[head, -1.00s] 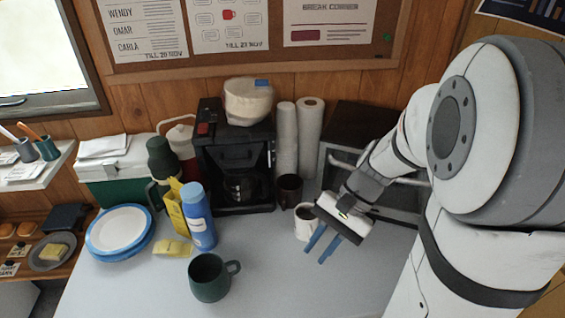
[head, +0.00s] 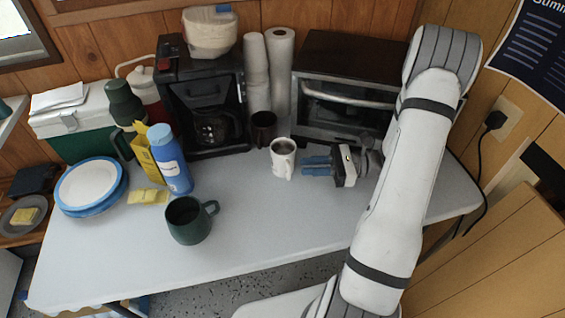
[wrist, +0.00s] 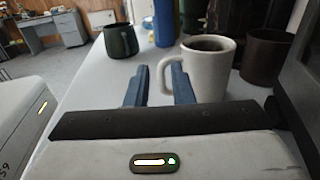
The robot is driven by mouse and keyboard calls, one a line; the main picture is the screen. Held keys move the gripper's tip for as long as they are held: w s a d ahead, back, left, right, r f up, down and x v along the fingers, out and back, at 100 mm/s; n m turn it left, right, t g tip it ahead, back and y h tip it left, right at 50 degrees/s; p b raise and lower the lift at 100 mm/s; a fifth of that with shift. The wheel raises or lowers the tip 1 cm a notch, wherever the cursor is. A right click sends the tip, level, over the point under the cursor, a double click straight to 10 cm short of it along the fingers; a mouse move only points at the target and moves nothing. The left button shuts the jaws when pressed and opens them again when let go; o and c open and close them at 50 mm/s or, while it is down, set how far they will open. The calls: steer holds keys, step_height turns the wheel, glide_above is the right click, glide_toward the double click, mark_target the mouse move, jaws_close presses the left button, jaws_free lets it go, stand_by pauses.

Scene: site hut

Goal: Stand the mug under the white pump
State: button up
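A white mug with dark liquid (head: 283,155) stands upright on the table; its handle faces my gripper in the wrist view (wrist: 208,68). My gripper (head: 317,165) is low at its right, fingers pointing left. The blue fingers (wrist: 159,88) are apart and empty, with the handle just beyond them; I cannot tell whether they touch it. A dark green mug (head: 187,222) stands at the front, and a brown mug (head: 263,128) behind the white one. A red flask with a white top (head: 141,76) stands at the back left, partly hidden; its spout is not visible.
A black coffee maker (head: 203,100) and a toaster oven (head: 345,95) stand at the back. A blue bottle (head: 172,165), a yellow carton (head: 143,152) and a dark green flask (head: 123,105) crowd the flask. Plates (head: 91,188) lie at left. The table's front middle (head: 270,220) is clear.

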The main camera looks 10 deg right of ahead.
mark_target(285, 163)
step_height(285, 163, down, 4)
steer(key=shift+x, duration=3.8)
steer(key=shift+s+r, duration=0.1)
steer(key=shift+r, duration=0.1)
jaws_close()
